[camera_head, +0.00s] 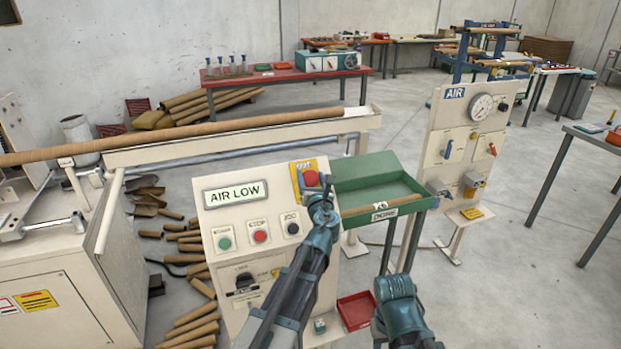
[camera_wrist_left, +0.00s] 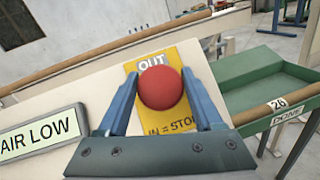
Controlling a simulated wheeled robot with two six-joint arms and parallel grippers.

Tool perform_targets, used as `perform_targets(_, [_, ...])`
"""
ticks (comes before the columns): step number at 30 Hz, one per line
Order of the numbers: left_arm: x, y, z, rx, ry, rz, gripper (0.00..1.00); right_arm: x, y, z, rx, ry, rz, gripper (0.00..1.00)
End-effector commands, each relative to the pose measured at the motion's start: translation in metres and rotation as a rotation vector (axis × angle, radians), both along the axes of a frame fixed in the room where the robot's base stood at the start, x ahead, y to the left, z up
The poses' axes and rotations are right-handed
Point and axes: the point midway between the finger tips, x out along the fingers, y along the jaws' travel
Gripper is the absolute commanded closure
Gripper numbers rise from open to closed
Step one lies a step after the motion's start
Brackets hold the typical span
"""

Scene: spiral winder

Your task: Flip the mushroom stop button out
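The red mushroom stop button (camera_head: 311,179) sits on a yellow plate (camera_head: 297,166) at the upper right of the control panel (camera_head: 213,218). In the left wrist view the red button (camera_wrist_left: 160,88) lies between the two blue fingers, with "OUT" above it and "IN = STOP" below it on the plate. My left gripper (camera_head: 318,192) is open, one finger on each side of the button; I cannot tell whether the fingers touch it. Part of my right arm (camera_head: 398,300) shows low at the right of the head view; its fingers are not visible.
The panel has an "AIR LOW" display (camera_head: 235,194), a green button (camera_head: 224,243), a red button (camera_head: 260,236) and a black button (camera_head: 293,228). A green tray (camera_head: 358,172) holding a tube stands just right. The AIR panel (camera_head: 450,125) with a gauge stands farther right.

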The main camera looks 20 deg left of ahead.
Motion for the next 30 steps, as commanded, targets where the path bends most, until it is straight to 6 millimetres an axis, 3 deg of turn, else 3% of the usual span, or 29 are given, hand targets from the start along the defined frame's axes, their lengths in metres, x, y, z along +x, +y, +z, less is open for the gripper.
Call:
perform_targets(1, [-0.001, 0.0, 0.0, 0.0, 0.0, -0.001, 0.23, 0.0, 0.0, 0.0, 0.0, 0.0, 0.0, 0.5])
perform_targets(4, [0.0, 0.0, 0.0, 0.0, 0.0, -0.001, 0.05, 0.0, 0.0, 0.0, 0.0, 0.0, 0.0, 0.5])
perform_targets(16, [-0.008, -0.003, 0.0, -0.001, 0.0, -0.002, 0.05, 0.0, 0.0, 0.0, 0.0, 0.0, 0.0, 0.5])
perform_targets(30, [-0.095, -0.042, 0.0, -0.001, 0.0, -0.004, 0.05, 0.0, 0.0, 0.0, 0.0, 0.0, 0.0, 0.5])
